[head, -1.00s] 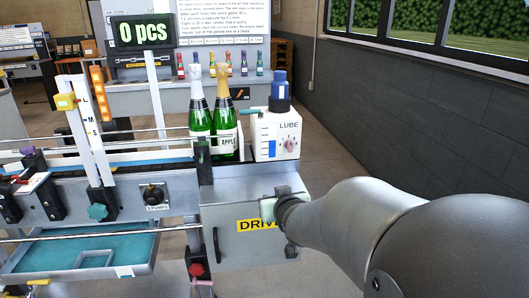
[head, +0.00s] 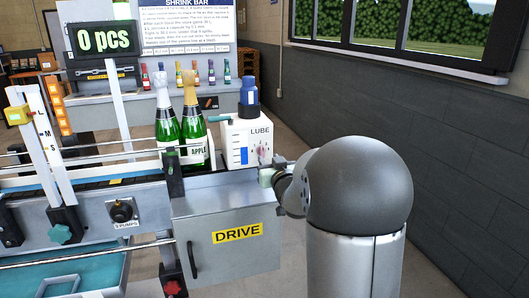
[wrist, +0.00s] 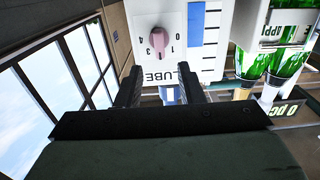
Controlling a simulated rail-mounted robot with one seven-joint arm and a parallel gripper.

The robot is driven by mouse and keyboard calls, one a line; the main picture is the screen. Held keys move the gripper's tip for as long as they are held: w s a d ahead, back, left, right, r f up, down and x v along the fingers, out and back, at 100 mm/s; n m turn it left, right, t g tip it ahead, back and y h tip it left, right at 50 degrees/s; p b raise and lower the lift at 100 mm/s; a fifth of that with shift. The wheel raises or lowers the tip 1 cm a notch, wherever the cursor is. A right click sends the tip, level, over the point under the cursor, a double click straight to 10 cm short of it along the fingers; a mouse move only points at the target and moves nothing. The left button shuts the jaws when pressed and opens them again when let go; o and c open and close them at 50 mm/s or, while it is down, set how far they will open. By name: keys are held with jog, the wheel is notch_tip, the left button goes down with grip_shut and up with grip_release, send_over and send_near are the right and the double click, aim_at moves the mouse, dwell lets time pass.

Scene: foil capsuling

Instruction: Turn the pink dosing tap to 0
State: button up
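The pink dosing tap (wrist: 157,40) is a small knob on the white face of the lube box (wrist: 208,70), with printed numbers around it. It points roughly up and down in the wrist view; which number it points at I cannot tell for sure. In the head view the tap (head: 262,151) is small on the lube box (head: 232,140). My gripper (wrist: 160,85) shows two dark fingers apart with nothing between them. The tap lies beyond the fingertips, roughly between their lines, apart from them. In the head view my gripper (head: 272,172) is just below and right of the tap.
Two green bottles (head: 193,125) stand left of the lube box, and a blue-capped bottle (head: 249,92) stands on it. The grey DRIVE cabinet (head: 225,225) is below. The conveyor rails run left. A dark wall (head: 440,130) is at right, with free floor before it.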

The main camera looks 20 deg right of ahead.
aim_at(263, 151)
jog(key=w, duration=0.6)
jog(key=shift+d+p, duration=0.3)
jog(key=shift+d, duration=0.1)
grip_shut()
